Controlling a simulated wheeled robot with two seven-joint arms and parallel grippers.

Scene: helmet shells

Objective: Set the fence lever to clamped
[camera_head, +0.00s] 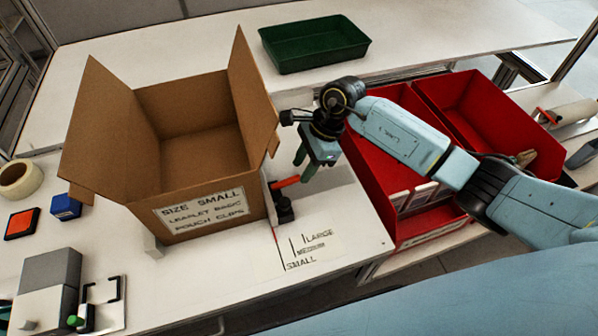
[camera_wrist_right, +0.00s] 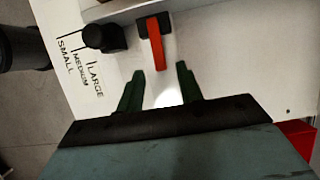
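The fence lever (camera_head: 286,182) is a short red-orange handle on a black base, beside the right wall of the cardboard box. In the right wrist view the lever (camera_wrist_right: 156,44) lies just ahead of the fingertips, with a black knob (camera_wrist_right: 104,37) to its left. I cannot tell from its pose whether it is clamped. My right gripper (camera_head: 306,166) is above and slightly right of the lever, pointing down. In the right wrist view its two green fingers (camera_wrist_right: 160,78) are apart with nothing between them. My left gripper is not in view.
The open cardboard box (camera_head: 205,165) stands left of the lever. A size scale (camera_head: 309,249) marked small, medium and large is printed in front. Red bins (camera_head: 398,160) stand to the right and a green tray (camera_head: 313,43) behind. A grey fixture (camera_head: 50,285) is at front left.

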